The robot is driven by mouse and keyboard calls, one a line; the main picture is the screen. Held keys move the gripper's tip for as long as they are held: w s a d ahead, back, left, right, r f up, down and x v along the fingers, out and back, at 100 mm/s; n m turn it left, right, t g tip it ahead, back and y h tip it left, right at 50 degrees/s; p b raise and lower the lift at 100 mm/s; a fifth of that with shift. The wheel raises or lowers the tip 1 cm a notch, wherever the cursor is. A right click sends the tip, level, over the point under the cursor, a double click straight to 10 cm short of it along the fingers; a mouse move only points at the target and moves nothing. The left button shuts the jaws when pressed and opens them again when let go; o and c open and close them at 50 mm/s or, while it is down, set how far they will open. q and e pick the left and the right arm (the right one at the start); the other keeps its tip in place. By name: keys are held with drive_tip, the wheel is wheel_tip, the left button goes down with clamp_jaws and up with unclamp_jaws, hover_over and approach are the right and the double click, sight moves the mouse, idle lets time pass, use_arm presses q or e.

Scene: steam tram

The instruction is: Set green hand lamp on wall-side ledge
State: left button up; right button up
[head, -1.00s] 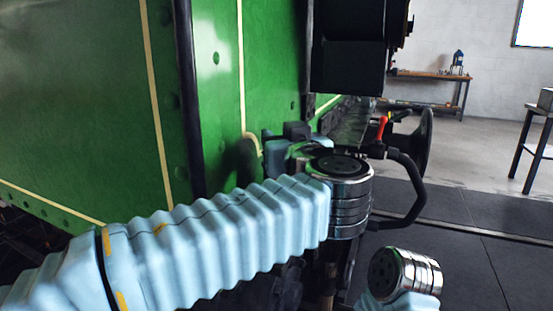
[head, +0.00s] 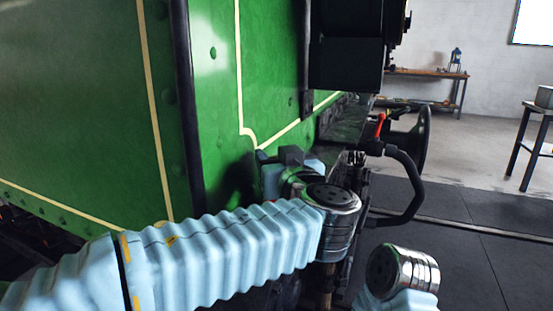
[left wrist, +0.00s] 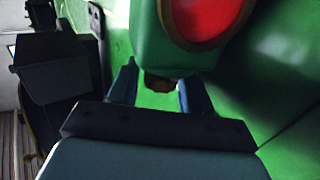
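The green hand lamp (left wrist: 168,45) fills the top middle of the left wrist view, with its round red lens (left wrist: 207,12) facing up. My left gripper (left wrist: 158,88) has its two blue fingers on either side of a small brown part below the lamp body. The body overlaps the fingertips, and the gripper looks shut on the lamp. In the head view my left gripper (head: 290,165) is close to the green tram side, and the lamp is hidden behind it and the arm. I cannot make out the ledge for sure. My right gripper is not in view.
The green tram panel (head: 215,95) with cream lines stands close at the left. A black box-like part (head: 345,60) hangs above my gripper. A black hose (head: 412,190) and a round buffer (head: 424,140) are at its right. A workbench (head: 430,75) stands far back.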

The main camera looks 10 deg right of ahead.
use_arm(q)
drive_tip(key=shift+o, duration=0.8)
drive_tip(key=shift+r+p, duration=0.25)
drive_tip(key=shift+p, duration=0.05)
drive_tip(key=s+d+b, duration=0.1)
drive_tip(key=s+b, duration=0.2)
drive_tip(key=s, duration=0.9)
drive_tip(key=shift+f, duration=0.15)
